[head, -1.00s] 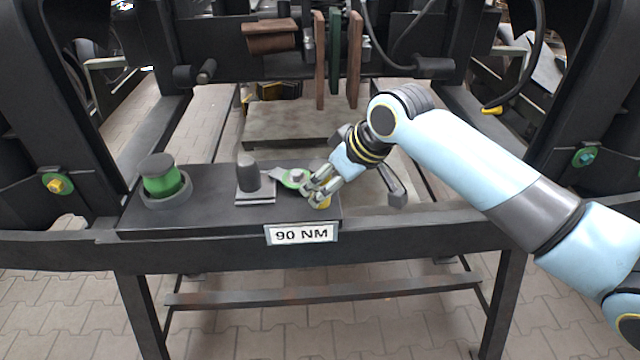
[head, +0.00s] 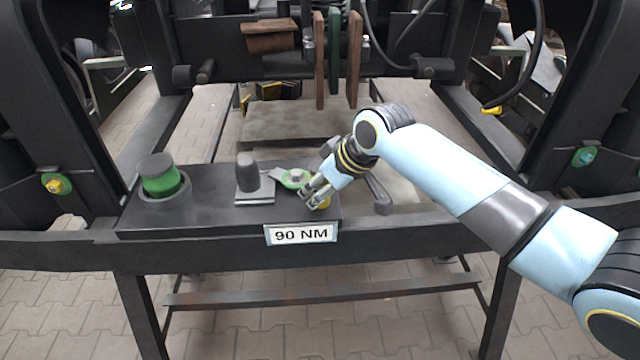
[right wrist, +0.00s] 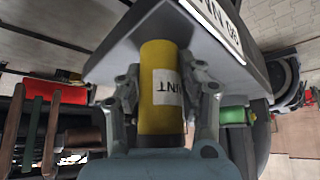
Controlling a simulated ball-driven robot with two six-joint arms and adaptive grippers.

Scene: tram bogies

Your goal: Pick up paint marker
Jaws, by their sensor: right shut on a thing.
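The paint marker (right wrist: 160,85) is a yellow cylinder with a white label, partly reading "INT", and a dark end near my palm. In the right wrist view it lies between the two fingers of my right gripper (right wrist: 166,100), which is shut on it. The fingers hide the rest. I cannot tell whether the marker is clear of the shelf. My left gripper is not in view.
A "90 NM" sign (head: 301,234) is on the front beam.

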